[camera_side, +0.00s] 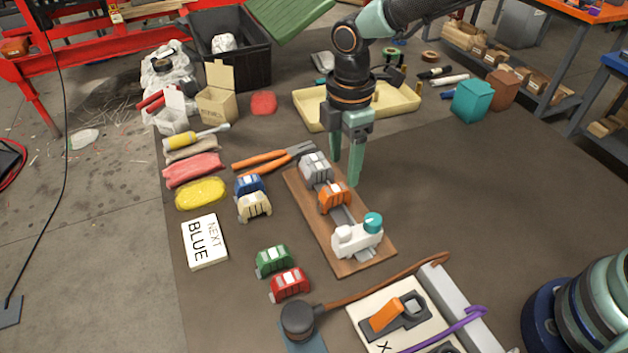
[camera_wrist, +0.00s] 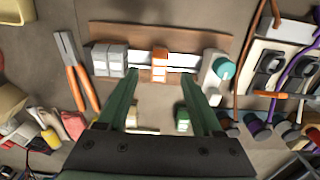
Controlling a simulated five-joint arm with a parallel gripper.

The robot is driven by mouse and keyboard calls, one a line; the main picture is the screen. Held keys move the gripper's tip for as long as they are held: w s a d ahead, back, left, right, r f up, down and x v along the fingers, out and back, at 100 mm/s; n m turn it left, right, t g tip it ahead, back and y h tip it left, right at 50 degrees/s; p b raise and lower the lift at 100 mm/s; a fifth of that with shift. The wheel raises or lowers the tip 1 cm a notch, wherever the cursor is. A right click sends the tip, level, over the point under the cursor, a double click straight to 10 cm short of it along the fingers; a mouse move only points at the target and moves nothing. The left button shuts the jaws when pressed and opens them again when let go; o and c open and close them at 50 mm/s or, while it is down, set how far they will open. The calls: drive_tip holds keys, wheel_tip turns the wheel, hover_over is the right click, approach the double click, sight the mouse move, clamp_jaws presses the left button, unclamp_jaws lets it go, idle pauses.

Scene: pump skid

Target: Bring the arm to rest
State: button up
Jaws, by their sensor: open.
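My gripper (camera_side: 346,170) is open and empty, its green fingers pointing down. In the side view it is above the far part of a brown wooden board (camera_side: 371,262) with a metal rail. On the rail sit grey modules (camera_side: 316,168), an orange module (camera_side: 333,197) and a white piece with a teal knob (camera_side: 358,237). In the wrist view the fingers (camera_wrist: 160,82) frame the orange module (camera_wrist: 160,66), with the grey modules (camera_wrist: 108,60) to the left. The gripper appears clear of the modules; its exact height is hard to tell.
Left of the board lie blue (camera_side: 249,184), cream (camera_side: 254,206), green (camera_side: 274,260) and red (camera_side: 289,285) modules, orange-handled pliers (camera_side: 262,162) and a card reading "NEXT BLUE" (camera_side: 205,241). A mallet (camera_side: 299,321) lies in front. A cream tray (camera_side: 310,109) stands behind. The mat's right side is clear.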

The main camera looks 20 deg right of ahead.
drive_tip(key=s+d+r+m+t, duration=0.25)
drive_tip(key=d+r+m, duration=0.55)
drive_tip(key=d+r, duration=0.45)
drive_tip(key=s+d+r+m+t, duration=0.2)
drive_tip(key=s+d+m+t, duration=0.1)
drive_tip(key=s+d+m, duration=0.5)
drive_tip(key=shift+d+m, duration=0.9)
drive_tip(key=shift+m, duration=0.1)
drive_tip(key=shift+s, duration=0.1)
